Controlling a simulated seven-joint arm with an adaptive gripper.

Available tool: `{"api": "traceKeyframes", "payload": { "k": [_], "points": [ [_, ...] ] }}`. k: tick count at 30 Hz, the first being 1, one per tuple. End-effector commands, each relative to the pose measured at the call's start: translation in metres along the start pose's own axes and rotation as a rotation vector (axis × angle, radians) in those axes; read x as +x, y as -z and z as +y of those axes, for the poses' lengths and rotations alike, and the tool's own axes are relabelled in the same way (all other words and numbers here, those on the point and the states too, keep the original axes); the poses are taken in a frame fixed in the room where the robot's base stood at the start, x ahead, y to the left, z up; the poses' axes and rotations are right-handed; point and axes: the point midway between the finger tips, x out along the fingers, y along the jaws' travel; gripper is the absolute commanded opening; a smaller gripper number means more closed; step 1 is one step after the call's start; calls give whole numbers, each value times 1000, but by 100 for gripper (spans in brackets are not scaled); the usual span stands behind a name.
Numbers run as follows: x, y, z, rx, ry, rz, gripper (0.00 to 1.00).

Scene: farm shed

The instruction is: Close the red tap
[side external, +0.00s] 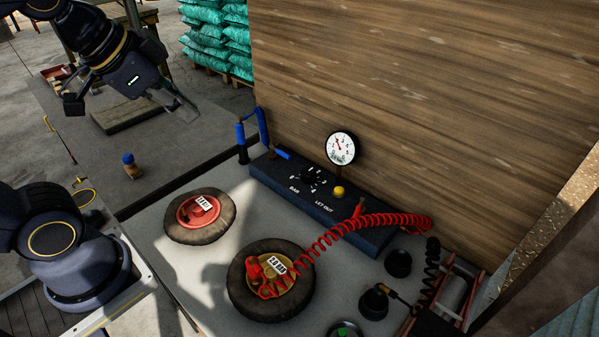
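A small red piece (359,209) stands on the dark blue control box (318,203), where the coiled red hose (345,230) meets it. It looks like the red tap, but its handle position is too small to tell. The hose runs left to a red fitting (255,270) on the yellow hub of the near wheel (242,300). My gripper (181,106) is at the upper left, in the air, far from the red piece and pointing down to the right. It appears empty; whether its fingers are apart cannot be told.
A pressure gauge (342,148), a yellow knob (338,191) and a blue-handled lever (262,126) are at the box. A second wheel (190,236) lies left. Black cups (398,263) and a black coiled hose (433,268) are at right. A wooden wall (440,90) rises behind.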

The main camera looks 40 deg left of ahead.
Motion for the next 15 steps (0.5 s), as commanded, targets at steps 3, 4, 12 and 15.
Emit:
{"api": "traceKeyframes", "payload": {
  "k": [3, 4, 12, 15],
  "points": [
    [12, 43, -4, 229, -4, -11, 0],
    [17, 52, -4, 282, -10, -16, 0],
    [107, 133, 8, 705, -153, -59, 0],
    [159, 149, 19, 806, -250, -62, 0]
  ]
}}
